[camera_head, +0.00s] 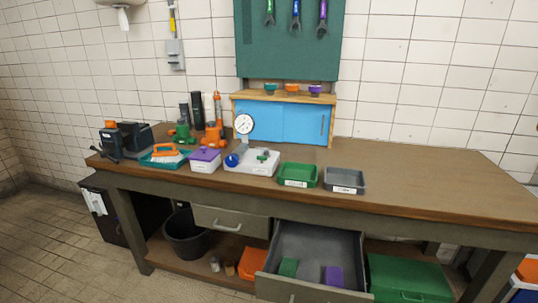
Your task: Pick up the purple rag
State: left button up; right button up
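A purple item (333,276), which looks like a folded rag, lies in the open lower drawer (308,240) of the workbench, toward its front right. A green item (288,267) of similar look lies to its left in the same drawer, apart from it. The drawer is pulled out under the middle of the bench, and its front panel stands before both items. Neither of my grippers shows in this view.
The workbench top (420,180) holds a green tray (298,175), a grey tray (344,181), a purple-lidded box (205,158) and a gauge (244,124). Its right part is clear. A green toolbox (408,278) stands right of the drawer, and an orange box (252,263) stands left.

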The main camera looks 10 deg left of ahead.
aim_at(334, 275)
jog(key=i+l+u, duration=0.2)
jog(key=l+u, duration=0.25)
jog(key=i+l+u, duration=0.1)
jog(key=l+u, duration=0.3)
jog(key=l, duration=0.3)
jog(key=l+u, duration=0.45)
jog(key=l, duration=0.15)
jog(key=k+l+u, duration=0.1)
jog(key=l+u, duration=0.35)
jog(key=l, duration=0.15)
